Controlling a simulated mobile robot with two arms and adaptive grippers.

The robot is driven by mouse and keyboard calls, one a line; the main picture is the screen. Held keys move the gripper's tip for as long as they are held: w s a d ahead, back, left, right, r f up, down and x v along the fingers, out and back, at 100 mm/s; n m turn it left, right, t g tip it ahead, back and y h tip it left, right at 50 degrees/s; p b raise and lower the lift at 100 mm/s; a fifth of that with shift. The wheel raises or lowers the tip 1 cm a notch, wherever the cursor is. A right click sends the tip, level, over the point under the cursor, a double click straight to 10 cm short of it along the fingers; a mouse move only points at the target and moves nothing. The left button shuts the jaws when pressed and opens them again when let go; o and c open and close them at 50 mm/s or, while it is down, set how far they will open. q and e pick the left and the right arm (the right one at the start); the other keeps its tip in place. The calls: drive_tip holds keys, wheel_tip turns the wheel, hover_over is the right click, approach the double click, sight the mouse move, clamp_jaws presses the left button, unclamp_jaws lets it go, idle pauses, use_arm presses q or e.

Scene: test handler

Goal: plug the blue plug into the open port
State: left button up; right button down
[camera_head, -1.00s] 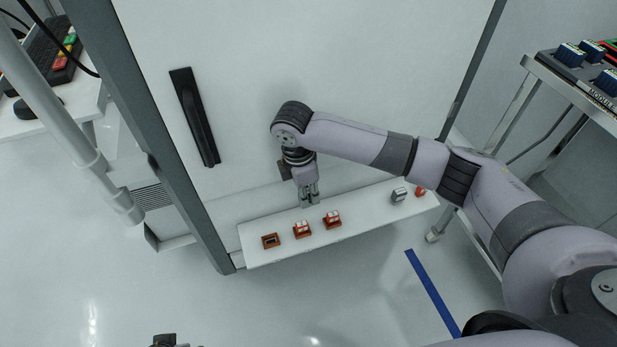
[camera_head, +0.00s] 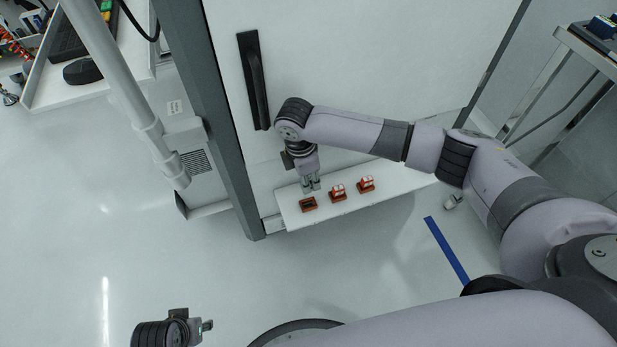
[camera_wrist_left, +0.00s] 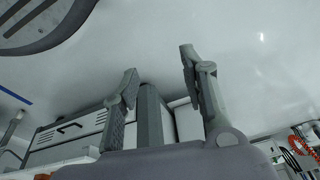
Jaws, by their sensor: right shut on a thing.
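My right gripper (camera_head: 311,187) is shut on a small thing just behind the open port. The thing is mostly hidden between the fingers and its colour is unclear; no blue plug shows elsewhere. The open port (camera_head: 308,204) is an orange-brown block with a dark, empty opening, leftmost on the white shelf (camera_head: 408,181). The fingertips appear very near it; I cannot tell whether anything touches. My left gripper (camera_head: 207,325) is at the bottom left, far from the shelf. The left wrist view shows its fingers (camera_wrist_left: 160,68) open, with nothing between them.
Two filled orange-red ports, a middle one (camera_head: 338,192) and a right one (camera_head: 366,184), sit to the right of the open port. A white panel with a black handle (camera_head: 254,80) rises behind the shelf. A grey post (camera_head: 215,120) stands left. The floor in front is clear.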

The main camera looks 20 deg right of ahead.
drive_tip(key=shift+r+p, duration=0.1)
drive_tip(key=shift+p, duration=0.4)
drive_tip(key=shift+f, duration=0.3)
wheel_tip(320, 180, down, 4)
drive_tip(key=shift+f+b, duration=0.1)
drive_tip(key=shift+b, duration=0.95)
use_arm(q)
drive_tip(key=shift+w+v, duration=0.2)
drive_tip(key=shift+v, duration=0.65)
drive_tip(key=shift+w+v, duration=0.15)
drive_tip(key=shift+v, duration=0.7)
drive_tip(key=shift+w+v, duration=0.2)
drive_tip(key=shift+v, duration=0.65)
use_arm(e)
drive_tip(key=shift+f, duration=0.6)
use_arm(q)
drive_tip(key=shift+r, duration=0.15)
drive_tip(key=shift+s+x, duration=0.15)
drive_tip(key=shift+x, duration=0.7)
drive_tip(key=shift+s+x, duration=0.15)
drive_tip(key=shift+x, duration=0.7)
